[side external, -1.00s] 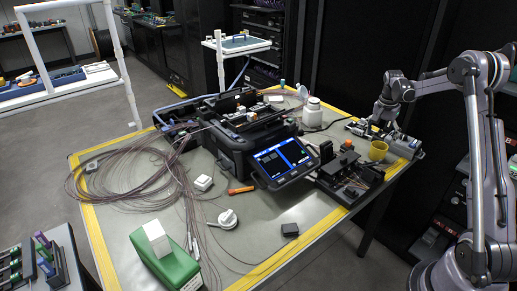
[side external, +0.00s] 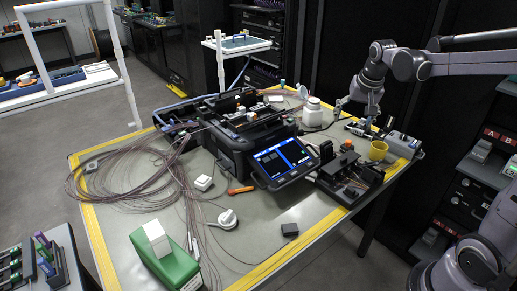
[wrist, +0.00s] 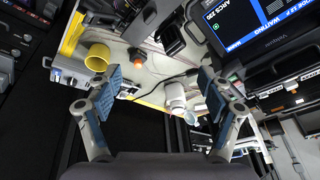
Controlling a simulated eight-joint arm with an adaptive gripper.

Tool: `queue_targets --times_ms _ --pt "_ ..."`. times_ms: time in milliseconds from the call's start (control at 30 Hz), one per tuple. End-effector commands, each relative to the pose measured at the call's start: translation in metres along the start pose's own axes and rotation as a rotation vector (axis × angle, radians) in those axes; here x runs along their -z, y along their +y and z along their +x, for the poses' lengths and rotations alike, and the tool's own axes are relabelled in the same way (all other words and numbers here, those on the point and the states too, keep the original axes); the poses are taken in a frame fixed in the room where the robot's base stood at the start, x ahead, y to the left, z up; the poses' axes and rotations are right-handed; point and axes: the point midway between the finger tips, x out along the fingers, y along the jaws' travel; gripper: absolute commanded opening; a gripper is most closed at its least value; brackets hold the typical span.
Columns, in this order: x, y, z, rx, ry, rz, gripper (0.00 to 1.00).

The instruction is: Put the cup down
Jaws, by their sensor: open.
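The yellow cup (side external: 378,151) stands upright near the right end of the table, apart from my gripper. It also shows in the wrist view (wrist: 97,58), at the upper left, outside the left finger. My gripper (side external: 353,117) is over the back right part of the table, behind and left of the cup. In the wrist view my gripper (wrist: 160,76) has its two fingers wide apart, with nothing held between them.
A white bottle (side external: 313,113) stands left of my gripper. A grey device (side external: 403,145) is right of the cup, and a black tool block (side external: 347,172) is in front-left of it. The splicer with its lit screen (side external: 283,160) fills the table's middle. The front centre is fairly clear.

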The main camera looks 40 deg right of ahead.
Motion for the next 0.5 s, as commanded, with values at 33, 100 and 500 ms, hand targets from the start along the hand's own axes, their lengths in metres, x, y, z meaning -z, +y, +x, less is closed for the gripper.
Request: queue_targets --times_ms 33,100,500 --pt "-0.020 -0.010 -0.010 0.024 0.014 -0.063 0.80" --pt "-0.042 -0.021 -0.021 0.056 0.036 -0.145 0.80" --pt "-0.174 -0.048 -0.051 0.233 0.175 -0.591 0.80"
